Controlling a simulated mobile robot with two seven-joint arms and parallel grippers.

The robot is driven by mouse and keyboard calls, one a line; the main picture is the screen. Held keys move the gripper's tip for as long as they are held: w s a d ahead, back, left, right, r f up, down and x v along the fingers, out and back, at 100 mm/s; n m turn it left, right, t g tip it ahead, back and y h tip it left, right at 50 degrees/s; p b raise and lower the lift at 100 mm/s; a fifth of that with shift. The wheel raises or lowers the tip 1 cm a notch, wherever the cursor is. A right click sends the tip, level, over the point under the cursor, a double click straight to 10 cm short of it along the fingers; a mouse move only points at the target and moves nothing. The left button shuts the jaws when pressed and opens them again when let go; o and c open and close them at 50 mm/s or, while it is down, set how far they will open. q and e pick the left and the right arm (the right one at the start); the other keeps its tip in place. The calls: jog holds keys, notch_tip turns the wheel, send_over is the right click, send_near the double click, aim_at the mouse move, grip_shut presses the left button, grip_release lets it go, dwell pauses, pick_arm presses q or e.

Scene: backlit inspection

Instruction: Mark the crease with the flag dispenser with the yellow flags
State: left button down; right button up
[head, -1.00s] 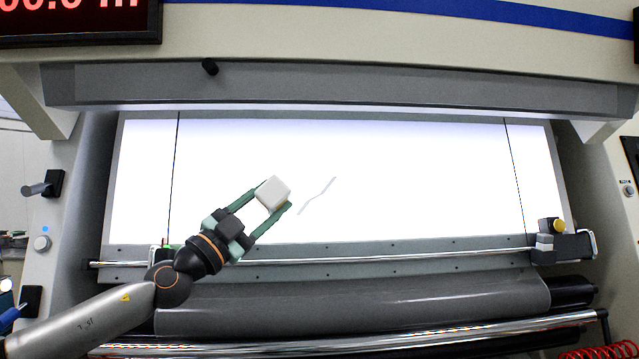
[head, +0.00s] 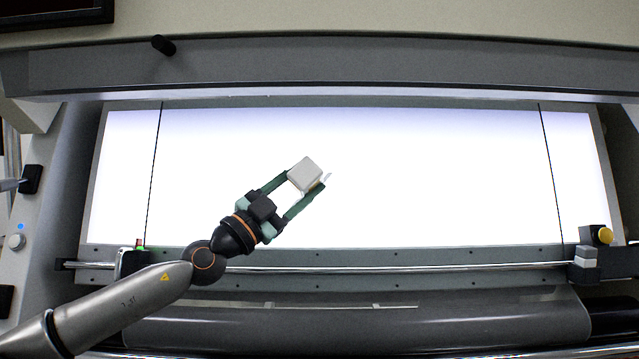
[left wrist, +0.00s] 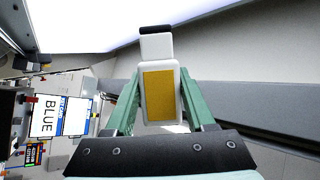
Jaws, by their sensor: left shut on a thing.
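My left gripper (head: 306,188) is shut on a white flag dispenser (head: 305,172) in front of the lit panel. In the left wrist view the dispenser (left wrist: 159,45) shows a yellow face (left wrist: 158,92) between the green fingers (left wrist: 160,103) and a dark tip at its far end. The crease (head: 327,178) is a thin grey mark on the panel; only a short piece shows just right of the dispenser, the rest being hidden behind dispenser and fingers. I cannot tell whether the dispenser touches the panel. My right gripper is not in view.
The bright panel (head: 430,180) is wide and clear to the right. A metal rail (head: 400,267) runs below it, with a yellow-knobbed block (head: 587,257) at the right end. A grey roller (head: 350,325) lies lower down. A grey hood (head: 350,72) overhangs the top.

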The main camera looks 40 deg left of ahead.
pick_arm(q)
jog(key=shift+w+a+f, duration=0.1)
jog(key=shift+w+a, duration=0.4)
jog(key=shift+w+a+f+b, duration=0.35)
jog(key=shift+w+a+f, duration=0.05)
jog(key=shift+w+a, duration=0.2)
jog(key=shift+w+a+f+b, duration=0.35)
jog(key=shift+w+a, duration=0.15)
jog(key=shift+w, duration=0.1)
jog(key=shift+w+a, duration=0.15)
jog(key=shift+w, duration=0.05)
jog(key=shift+w+a+f+b, duration=0.1)
jog(key=shift+w+b, duration=0.05)
jog(key=shift+b, duration=0.15)
jog(key=shift+w, duration=0.1)
jog(key=shift+w+a, duration=0.2)
jog(key=shift+w+a+f+b, duration=0.25)
jog(key=shift+w+a+b, duration=0.15)
jog(key=shift+w+b, duration=0.05)
